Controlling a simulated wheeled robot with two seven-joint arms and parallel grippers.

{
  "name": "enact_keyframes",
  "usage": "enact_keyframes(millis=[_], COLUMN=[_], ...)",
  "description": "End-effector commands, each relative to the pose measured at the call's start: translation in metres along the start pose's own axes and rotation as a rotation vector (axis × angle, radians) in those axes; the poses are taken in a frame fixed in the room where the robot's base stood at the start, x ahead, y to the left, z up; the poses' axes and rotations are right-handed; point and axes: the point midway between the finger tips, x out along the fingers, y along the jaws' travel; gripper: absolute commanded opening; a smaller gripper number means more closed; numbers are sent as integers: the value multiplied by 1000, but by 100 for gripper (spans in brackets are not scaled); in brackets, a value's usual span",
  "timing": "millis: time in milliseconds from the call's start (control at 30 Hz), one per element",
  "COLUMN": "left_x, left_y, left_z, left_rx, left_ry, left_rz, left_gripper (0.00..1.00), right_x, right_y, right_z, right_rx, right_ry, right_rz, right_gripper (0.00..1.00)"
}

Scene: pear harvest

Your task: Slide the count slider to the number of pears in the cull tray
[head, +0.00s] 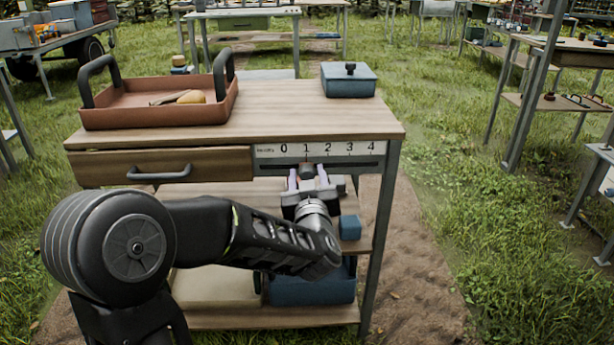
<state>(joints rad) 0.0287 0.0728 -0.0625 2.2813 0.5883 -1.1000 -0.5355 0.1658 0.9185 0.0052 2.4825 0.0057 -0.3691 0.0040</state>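The cull tray (150,117), reddish-brown with two black handles, stands on the left of the table top. A yellow-brown pear (191,97) lies in it beside a paler, slimmer piece (168,98) that I cannot make out clearly; the front wall may hide more. The count slider's dark knob (306,170) sits in the slot under the number 1 of the scale (330,150), which reads 0 to 4. My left gripper (307,176) is at the knob, its fingers apart, one on each side, with gaps visible. My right gripper is out of view.
A blue lidded box (348,80) stands at the table's back right. A drawer (165,166) with a dark handle is left of the scale. Lower shelves hold a small blue box (350,227) and larger bins. The middle of the table top (280,110) is clear.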

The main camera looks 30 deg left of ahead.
Motion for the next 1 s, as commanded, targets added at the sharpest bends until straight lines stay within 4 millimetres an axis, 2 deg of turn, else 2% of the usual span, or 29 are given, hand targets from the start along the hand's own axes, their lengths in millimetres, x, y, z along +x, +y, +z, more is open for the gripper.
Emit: enact_keyframes(millis=[100,467,800,1000], left_x=[0,-7,-58,-77], left_y=[0,1,1,0], left_z=[0,-1,-2,0], left_rx=[0,-1,-1,-1], left_ry=[0,-1,-1,0], left_rz=[0,1,2,1], left_gripper=[54,54,54,54], right_x=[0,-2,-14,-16], right_y=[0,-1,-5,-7], right_z=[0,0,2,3], right_rx=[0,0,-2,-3], right_ry=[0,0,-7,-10], right_rz=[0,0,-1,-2], right_gripper=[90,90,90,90])
